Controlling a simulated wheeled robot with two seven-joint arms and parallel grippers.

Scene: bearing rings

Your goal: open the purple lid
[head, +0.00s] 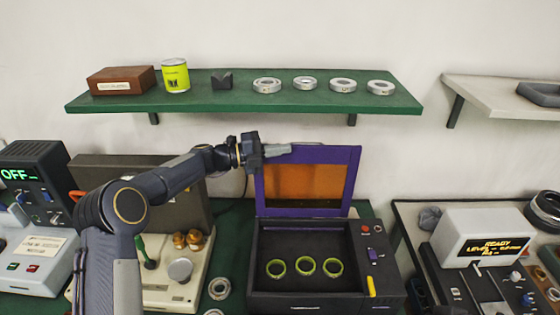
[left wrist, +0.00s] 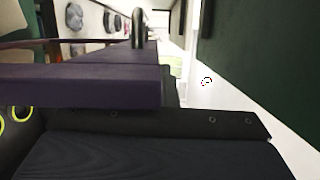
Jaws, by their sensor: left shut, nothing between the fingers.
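The purple lid (head: 355,180) is a purple frame with an orange window. In the head view it stands raised, close to upright, at the back of the dark box (head: 262,245). Three yellow-green rings (head: 306,266) lie in the open box. My left gripper (head: 284,149) is shut and empty at the lid's upper left corner; I cannot tell whether it touches the frame. The purple frame (left wrist: 80,88) crosses the left wrist view up close. My right gripper is not in view.
A green shelf (head: 225,103) with several pale rings, a can (head: 175,76) and a brown box (head: 121,81) is above the lid. Left of the box stands a cream device (head: 160,290). A white machine with a display (head: 484,236) is at the right.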

